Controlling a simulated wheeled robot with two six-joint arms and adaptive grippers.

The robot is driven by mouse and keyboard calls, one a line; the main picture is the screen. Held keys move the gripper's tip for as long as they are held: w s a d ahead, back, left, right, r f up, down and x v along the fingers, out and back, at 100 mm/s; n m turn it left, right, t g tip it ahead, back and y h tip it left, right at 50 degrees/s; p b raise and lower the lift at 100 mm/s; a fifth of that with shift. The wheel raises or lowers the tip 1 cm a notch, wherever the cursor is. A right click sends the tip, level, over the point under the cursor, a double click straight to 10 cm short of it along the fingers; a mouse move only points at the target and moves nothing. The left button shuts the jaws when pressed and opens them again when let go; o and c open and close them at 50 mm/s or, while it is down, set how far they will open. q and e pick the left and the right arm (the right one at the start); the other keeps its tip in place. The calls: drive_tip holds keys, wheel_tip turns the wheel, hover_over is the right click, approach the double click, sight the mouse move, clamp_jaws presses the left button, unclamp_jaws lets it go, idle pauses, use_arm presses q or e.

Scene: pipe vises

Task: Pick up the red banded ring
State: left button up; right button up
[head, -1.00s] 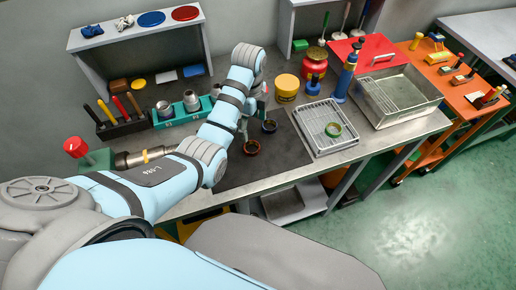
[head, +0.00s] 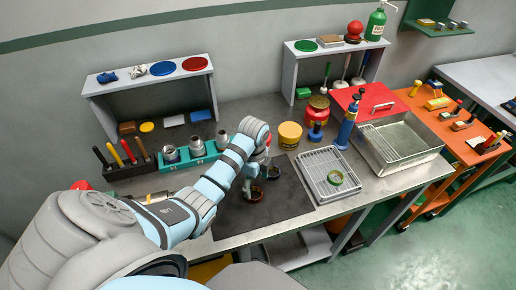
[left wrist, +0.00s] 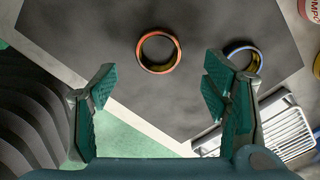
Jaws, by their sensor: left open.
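The red banded ring (head: 253,197) lies on the dark mat (head: 290,205) on the workbench. In the left wrist view the ring (left wrist: 158,70) has an orange-red outside and a yellow and dark inside. My left gripper (head: 259,173) is above the mat by the ring. In the left wrist view its fingers (left wrist: 160,90) are wide apart with nothing between them, and the ring appears beyond the gap between the tips. A blue banded ring (left wrist: 240,46) lies to the right, partly hidden by a finger. My right gripper is not in view.
A yellow tub (head: 290,135) and a blue bottle (head: 346,127) stand behind. A teal holder (head: 190,161) with metal fittings is at left. The mat's front is clear.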

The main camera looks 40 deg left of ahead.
sight(254, 197)
use_arm(q)
drive_tip(key=shift+f, duration=0.35)
wheel_tip(254, 197, down, 3)
drive_tip(key=shift+s+f+b, duration=0.1)
drive_tip(key=shift+f+b, duration=0.05)
drive_tip(key=shift+b, duration=0.15)
drive_tip(key=shift+f+b, duration=0.75)
drive_tip(key=shift+b, duration=0.25)
drive_tip(key=shift+f, duration=0.2)
drive_tip(key=shift+r, duration=0.2)
drive_tip(key=c, duration=1.3)
